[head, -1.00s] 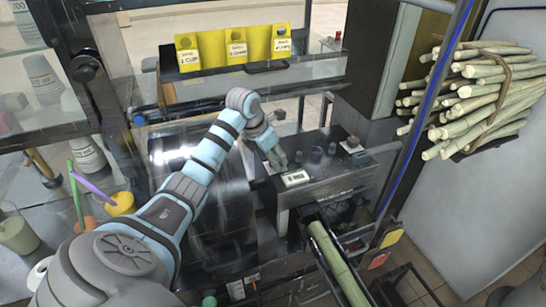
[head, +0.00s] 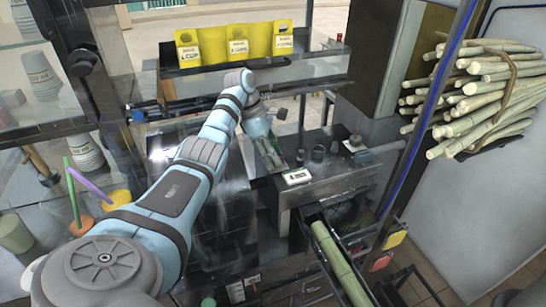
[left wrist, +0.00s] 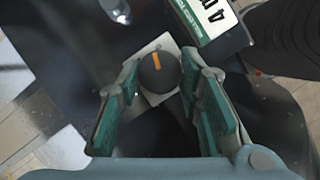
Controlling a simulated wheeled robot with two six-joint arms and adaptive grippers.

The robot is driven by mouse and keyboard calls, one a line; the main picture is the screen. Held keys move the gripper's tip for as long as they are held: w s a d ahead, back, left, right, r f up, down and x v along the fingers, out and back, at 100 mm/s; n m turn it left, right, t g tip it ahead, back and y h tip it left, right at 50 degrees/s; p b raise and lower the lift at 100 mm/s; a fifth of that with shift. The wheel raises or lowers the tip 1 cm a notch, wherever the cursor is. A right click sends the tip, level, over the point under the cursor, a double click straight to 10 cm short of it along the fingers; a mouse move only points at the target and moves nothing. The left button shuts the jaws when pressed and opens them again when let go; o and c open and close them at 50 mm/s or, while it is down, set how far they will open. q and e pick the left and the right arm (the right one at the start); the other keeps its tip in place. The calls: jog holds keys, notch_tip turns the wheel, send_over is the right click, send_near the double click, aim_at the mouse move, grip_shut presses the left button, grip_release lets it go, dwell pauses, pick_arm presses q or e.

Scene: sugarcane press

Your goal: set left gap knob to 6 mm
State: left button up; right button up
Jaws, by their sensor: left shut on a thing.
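The left gap knob (left wrist: 157,72) is a round dark knob with an orange mark, on a pale square plate in the left wrist view. The orange mark points roughly toward the top of that picture. My left gripper (left wrist: 163,85) has its green-padded fingers on both sides of the knob and is shut on it. In the head view my left gripper (head: 277,160) is over the left part of the press top and hides the knob. My right gripper is out of view.
Other small dark fittings (head: 317,153) stand on the press top (head: 335,168) right of my gripper. Yellow signs (head: 238,47) stand behind. A green cane (head: 338,262) lies in the feed chute in front. A cane bundle (head: 485,95) hangs at the right.

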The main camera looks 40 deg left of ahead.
pick_arm(q)
jog(key=shift+d+f+m+g+b, duration=0.2)
jog(key=shift+m+g+b, duration=0.15)
jog(key=shift+m, duration=0.45)
jog(key=shift+s, duration=0.1)
jog(key=o, duration=0.9)
jog(key=shift+c, duration=0.2)
jog(key=shift+w, duration=0.2)
jog(key=shift+r, duration=0.4)
notch_tip(320, 180, up, 9)
jog(key=shift+r, duration=0.15)
